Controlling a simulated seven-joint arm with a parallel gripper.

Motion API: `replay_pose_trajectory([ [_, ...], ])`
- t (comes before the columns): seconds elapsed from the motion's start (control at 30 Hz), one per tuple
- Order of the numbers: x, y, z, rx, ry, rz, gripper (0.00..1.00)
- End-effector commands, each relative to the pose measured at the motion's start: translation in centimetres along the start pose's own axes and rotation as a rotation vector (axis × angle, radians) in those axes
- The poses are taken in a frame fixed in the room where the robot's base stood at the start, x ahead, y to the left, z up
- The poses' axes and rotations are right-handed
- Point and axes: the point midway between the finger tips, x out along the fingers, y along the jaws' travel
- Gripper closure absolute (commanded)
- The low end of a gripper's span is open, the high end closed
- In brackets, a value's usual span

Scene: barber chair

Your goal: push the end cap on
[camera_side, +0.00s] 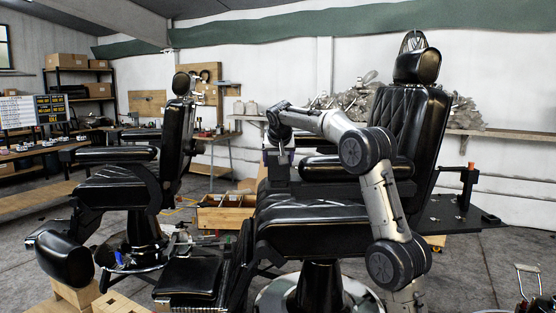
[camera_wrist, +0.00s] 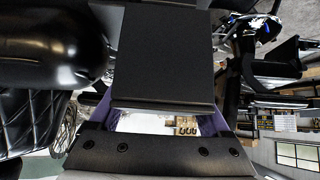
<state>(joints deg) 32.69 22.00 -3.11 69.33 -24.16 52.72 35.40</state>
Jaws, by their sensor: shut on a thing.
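The end cap (camera_side: 276,166) is a black, square-edged block at the front end of the near barber chair's armrest (camera_side: 340,168). My gripper (camera_side: 283,146) comes down on the cap from above and is shut on it. In the wrist view the cap (camera_wrist: 168,60) fills the upper middle, between the purplish fingers of my gripper (camera_wrist: 160,112). The rounded black armrest pad (camera_wrist: 50,45) lies just left of the cap there. The joint between cap and armrest is hidden, so I cannot tell whether they touch or how far the cap is on.
The near chair's seat (camera_side: 310,215) is below the gripper and its backrest (camera_side: 410,125) rises to the right. A second barber chair (camera_side: 125,190) stands at left. A wooden box (camera_side: 222,215) sits behind. A black side tray (camera_side: 455,212) is at right.

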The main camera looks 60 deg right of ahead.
Motion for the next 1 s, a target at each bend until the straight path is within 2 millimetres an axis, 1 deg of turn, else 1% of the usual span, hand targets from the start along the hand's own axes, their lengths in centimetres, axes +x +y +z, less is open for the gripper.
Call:
replay_pose_trajectory([
  [0.97,1.5,0.0,1.5,0.001,0.002,-0.001,0.85],
  [1.0,1.5,0.0,1.4,0.001,0.003,-0.001,0.12],
])
